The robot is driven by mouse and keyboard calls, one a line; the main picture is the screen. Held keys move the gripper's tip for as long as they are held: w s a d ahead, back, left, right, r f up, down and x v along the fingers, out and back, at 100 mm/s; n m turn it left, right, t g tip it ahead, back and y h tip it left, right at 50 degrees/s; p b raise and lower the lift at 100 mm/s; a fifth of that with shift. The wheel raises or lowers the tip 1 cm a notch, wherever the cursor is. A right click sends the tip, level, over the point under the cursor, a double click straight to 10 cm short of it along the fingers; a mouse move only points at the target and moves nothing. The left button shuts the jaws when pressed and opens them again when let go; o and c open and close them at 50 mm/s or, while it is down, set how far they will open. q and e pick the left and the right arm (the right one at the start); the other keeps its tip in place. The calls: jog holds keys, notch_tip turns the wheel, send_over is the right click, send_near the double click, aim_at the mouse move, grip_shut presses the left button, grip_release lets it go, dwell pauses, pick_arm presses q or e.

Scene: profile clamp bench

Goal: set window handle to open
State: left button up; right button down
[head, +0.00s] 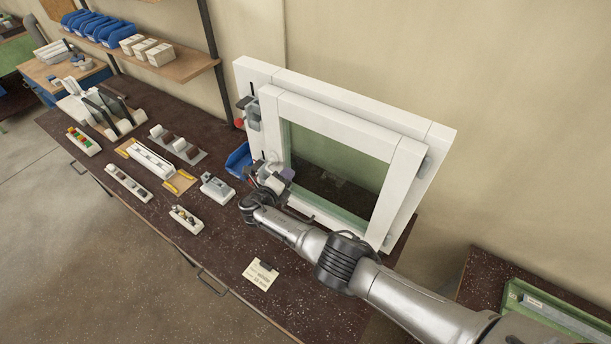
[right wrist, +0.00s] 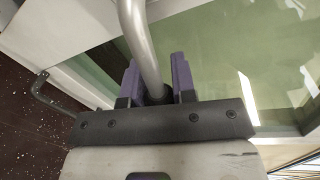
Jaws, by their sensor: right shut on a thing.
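The white window (head: 345,118) stands upright on the dark bench, with a greenish pane (head: 335,165) in its inner sash. My right gripper (head: 280,175) is at the left side of the sash, low on it. In the right wrist view, the window handle (right wrist: 137,35) is a grey curved metal tube. It runs down between the purple fingers of my right gripper (right wrist: 157,82), which is shut on it. The handle is mostly hidden behind the gripper in the head view, so its angle is hard to tell there. My left gripper is not in view.
A grey fitting with a red knob (head: 239,123) sits on the window's upper left. A blue bin (head: 238,160) stands close left of my gripper. Several small fixtures, such as a grey-white block (head: 217,188), fill the bench's left. A paper tag (head: 261,274) lies near the front edge.

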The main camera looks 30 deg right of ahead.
jog(key=shift+s+d+r+n+p, duration=0.1)
jog(key=shift+r+n+p, duration=0.45)
jog(key=shift+r+n, duration=0.35)
jog(key=shift+n, duration=0.4)
jog(key=c, duration=0.9)
grip_release()
